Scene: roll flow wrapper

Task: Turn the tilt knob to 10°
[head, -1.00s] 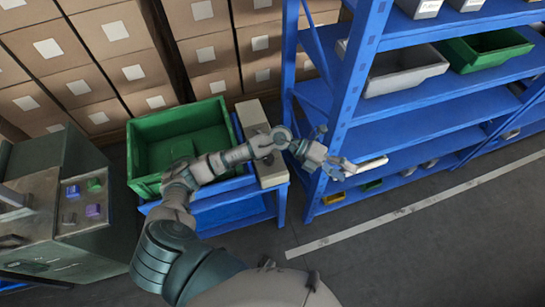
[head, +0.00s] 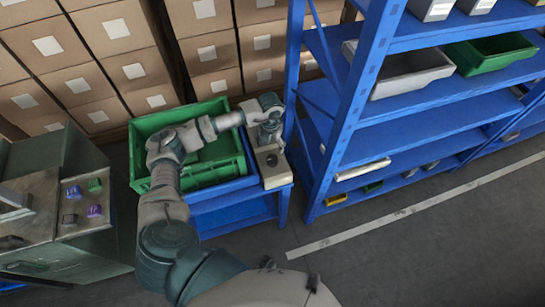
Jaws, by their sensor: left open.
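A beige device (head: 273,178) stands on the right end of the blue stand, beside the green crate. A small dark round part (head: 272,160) shows on its top; I cannot tell whether it is the tilt knob, and no angle marks are readable. My left gripper (head: 269,140) is over the back part of this device, pointing down, just behind the round part. It is open; its fingertips are small and partly hidden by the wrist, and I cannot tell whether they touch anything. My right gripper is out of view.
The green crate (head: 141,150) lies under my left forearm. A blue shelf rack (head: 345,130) with bins stands close on the right. A machine with a panel of coloured buttons (head: 84,200) is at the left. Stacked cartons (head: 60,60) fill the back.

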